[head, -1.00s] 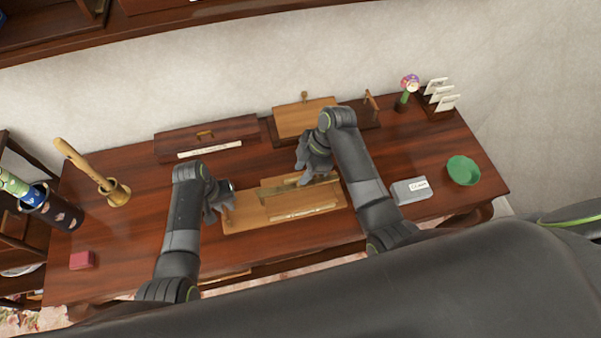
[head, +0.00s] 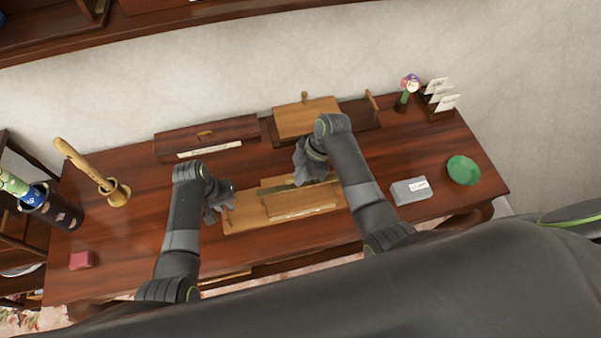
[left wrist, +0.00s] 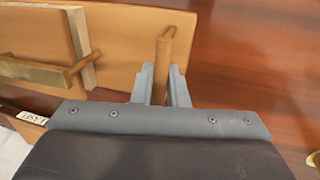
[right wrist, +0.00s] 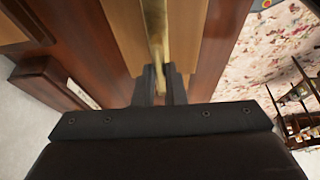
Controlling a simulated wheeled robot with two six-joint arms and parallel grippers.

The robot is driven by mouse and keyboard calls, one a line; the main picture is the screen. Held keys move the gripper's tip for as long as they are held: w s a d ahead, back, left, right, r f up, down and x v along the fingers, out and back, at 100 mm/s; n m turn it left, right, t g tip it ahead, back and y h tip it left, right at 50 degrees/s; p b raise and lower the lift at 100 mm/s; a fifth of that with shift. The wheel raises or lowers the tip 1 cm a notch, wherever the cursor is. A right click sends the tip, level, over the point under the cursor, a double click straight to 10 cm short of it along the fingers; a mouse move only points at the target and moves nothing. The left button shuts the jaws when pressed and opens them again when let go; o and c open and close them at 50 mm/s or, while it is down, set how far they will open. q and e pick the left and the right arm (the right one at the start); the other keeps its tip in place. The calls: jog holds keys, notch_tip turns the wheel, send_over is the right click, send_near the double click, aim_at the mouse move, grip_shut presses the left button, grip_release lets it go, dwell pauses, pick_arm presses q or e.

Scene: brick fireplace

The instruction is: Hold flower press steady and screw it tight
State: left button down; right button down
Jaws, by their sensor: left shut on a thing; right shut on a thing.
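The flower press is a light wooden base board (head: 240,219) with a smaller block (head: 300,204) on top, near the desk's front middle. My left gripper (head: 222,206) is at the board's left end. In the left wrist view its fingers (left wrist: 160,86) are shut on a wooden peg (left wrist: 164,52) rising from the board. A brass bar (left wrist: 28,72) and a second wooden post (left wrist: 85,62) show at the block. My right gripper (head: 306,172) is over the press's back right part. In the right wrist view its fingers (right wrist: 159,82) close around the brass bar (right wrist: 156,40); its far end is hidden.
Behind the press lie a long dark box (head: 207,138) and a wooden board on a dark stand (head: 306,120). To the right are a grey box (head: 411,191) and a green dish (head: 463,170). A brass mortar (head: 118,193) and red box (head: 81,261) are left.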

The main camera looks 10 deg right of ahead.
jog(key=shift+m, duration=0.4)
jog(key=m+t, duration=0.1)
jog(key=m, duration=0.1)
jog(key=m+t, duration=0.1)
jog(key=m, duration=0.1)
jog(key=shift+s+m+h, duration=0.15)
jog(key=shift+m+h, duration=0.15)
jog(key=shift+h, duration=0.1)
jog(key=m, duration=0.2)
jog(key=m+t+h, duration=0.1)
jog(key=m, duration=0.2)
jog(key=shift+s+a+t, duration=0.1)
jog(key=shift+t, duration=0.2)
jog(key=shift+m, duration=0.3)
jog(key=c, duration=1.5)
grip_release()
jog(key=shift+r, duration=0.15)
jog(key=v, duration=1.1)
jog(key=shift+s+r, duration=0.15)
jog(key=shift+r, duration=0.2)
